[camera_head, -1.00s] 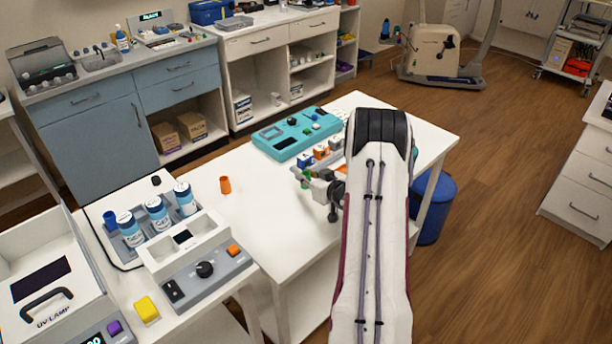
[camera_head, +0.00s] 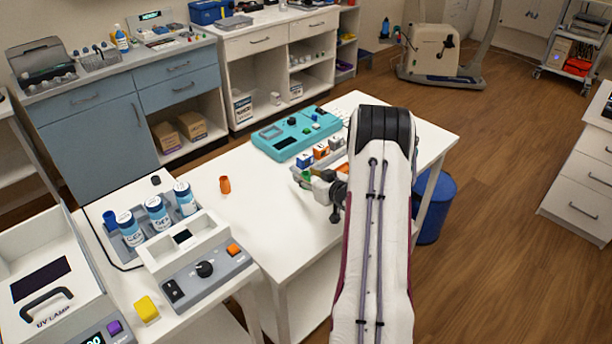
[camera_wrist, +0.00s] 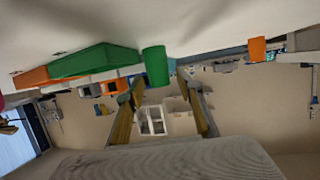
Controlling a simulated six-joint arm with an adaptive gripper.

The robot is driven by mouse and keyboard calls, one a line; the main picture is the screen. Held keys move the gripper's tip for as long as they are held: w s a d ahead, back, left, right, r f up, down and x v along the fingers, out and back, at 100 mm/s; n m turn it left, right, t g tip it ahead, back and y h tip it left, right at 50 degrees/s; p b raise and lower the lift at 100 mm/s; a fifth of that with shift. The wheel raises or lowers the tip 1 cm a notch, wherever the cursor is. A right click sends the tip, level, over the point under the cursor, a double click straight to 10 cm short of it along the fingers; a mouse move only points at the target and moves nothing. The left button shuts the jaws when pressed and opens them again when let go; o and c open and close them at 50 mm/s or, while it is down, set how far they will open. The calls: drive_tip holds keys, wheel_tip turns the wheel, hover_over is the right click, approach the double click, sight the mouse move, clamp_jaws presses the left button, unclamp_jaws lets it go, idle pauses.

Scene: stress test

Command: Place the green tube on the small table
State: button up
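The green tube (camera_wrist: 156,66) stands on the white table, which shows upside down at the top of the wrist view. In the head view a small green part of it (camera_head: 306,178) shows beside my gripper (camera_head: 309,182). In the wrist view my gripper (camera_wrist: 164,88) has its two fingers spread apart, with nothing held between them. The tube is just beyond the fingertips, closer to the left finger. I cannot tell whether that finger touches it. The white table (camera_head: 255,230) stands mid-picture in the head view.
An orange tube (camera_head: 225,185) stands alone on the table, left of my gripper. A teal device (camera_head: 290,138) and several small labelled boxes (camera_head: 321,152) are behind my gripper. A rack with blue-capped bottles (camera_head: 158,213) is on the left. The table's middle is clear.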

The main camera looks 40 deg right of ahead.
drive_tip(key=shift+v, duration=5.45)
drive_tip(key=shift+w+a+r, duration=0.1)
drive_tip(key=shift+w+r, duration=0.15)
drive_tip(key=shift+r, duration=0.1)
drive_tip(key=a+r+g+h, duration=0.2)
drive_tip(key=a+r+g, duration=0.2)
drive_tip(key=a+r, duration=1.3)
drive_tip(key=s+a+r+n+g+y, duration=0.1)
drive_tip(key=s+a+r+g+y, duration=0.1)
drive_tip(key=s+a, duration=1)
drive_tip(key=s+a+r+n+g+y, duration=0.1)
drive_tip(key=s+a+r+g+y, duration=0.1)
drive_tip(key=s+a, duration=1)
drive_tip(key=shift+a+r+y, duration=0.2)
drive_tip(key=shift+a+y, duration=0.25)
drive_tip(key=shift+y, duration=0.05)
